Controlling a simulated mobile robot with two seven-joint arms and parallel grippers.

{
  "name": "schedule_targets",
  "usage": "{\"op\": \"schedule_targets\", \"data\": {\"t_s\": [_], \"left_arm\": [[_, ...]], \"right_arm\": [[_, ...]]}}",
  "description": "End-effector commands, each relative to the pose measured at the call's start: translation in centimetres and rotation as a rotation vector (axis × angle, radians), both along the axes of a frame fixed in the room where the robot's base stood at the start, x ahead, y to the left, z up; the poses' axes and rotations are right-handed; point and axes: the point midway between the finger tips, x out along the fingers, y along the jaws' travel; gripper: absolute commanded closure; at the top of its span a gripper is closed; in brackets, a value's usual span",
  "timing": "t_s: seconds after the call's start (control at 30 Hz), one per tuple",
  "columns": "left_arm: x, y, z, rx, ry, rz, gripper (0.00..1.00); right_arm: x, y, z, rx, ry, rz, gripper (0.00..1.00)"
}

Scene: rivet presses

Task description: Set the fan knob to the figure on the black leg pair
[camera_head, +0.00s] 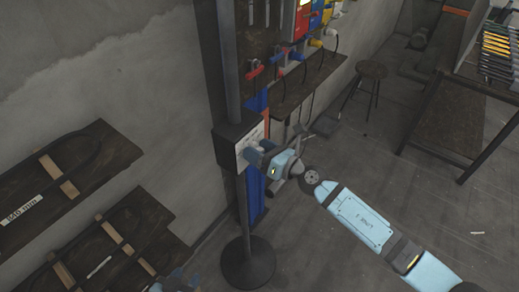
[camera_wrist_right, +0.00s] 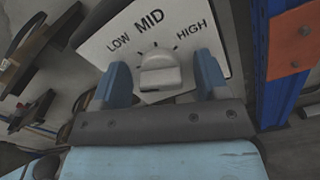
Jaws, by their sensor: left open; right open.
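The fan knob (camera_wrist_right: 160,72) is a pale grey dial on a white panel (camera_wrist_right: 100,47) marked LOW, MID and HIGH. Its ridge seems to face MID; the exact setting is unclear. My right gripper (camera_wrist_right: 163,80) is open, with one finger on each side of the knob and gaps between. In the head view, my right gripper (camera_head: 262,158) is at the dark control box (camera_head: 229,145) on a pole. My left gripper (camera_head: 176,283) is open at the bottom edge, mostly cut off. Black curved legs (camera_head: 78,151) lie on a dark board with a white label, perhaps "600 mm" (camera_head: 22,210).
A lower dark board (camera_head: 128,262) also bears black curved pieces. The pole's round base (camera_head: 248,262) stands on the floor. A blue post (camera_head: 255,195) is close behind the box. A stool (camera_head: 371,70) and a table (camera_head: 455,120) are at the right.

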Motion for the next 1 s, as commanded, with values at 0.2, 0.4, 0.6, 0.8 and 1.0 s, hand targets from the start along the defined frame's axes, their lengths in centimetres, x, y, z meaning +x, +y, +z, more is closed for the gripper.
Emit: {"op": "schedule_targets", "data": {"t_s": [0.2, 0.4, 0.6, 0.8, 1.0], "left_arm": [[0.0, 0.0, 0.0, -0.001, -0.001, 0.001, 0.57], [0.1, -0.1, 0.1, -0.002, -0.003, 0.0, 0.57], [0.1, -0.1, 0.4, -0.002, -0.003, 0.0, 0.57], [0.1, -0.1, 1.1, -0.002, -0.003, 0.0, 0.57], [0.1, -0.1, 2.3, -0.002, -0.003, 0.0, 0.57]], "right_arm": [[0.0, 0.0, 0.0, 0.0, 0.0, 0.0, 0.46], [0.0, 0.0, 0.0, 0.0, 0.0, 0.0, 0.81], [0.0, 0.0, 0.1, 0.008, 0.011, 0.0, 0.81], [0.0, 0.0, 0.2, 0.053, 0.073, 0.0, 0.81], [0.0, -0.1, 0.2, 0.137, 0.191, -0.002, 0.81]]}}
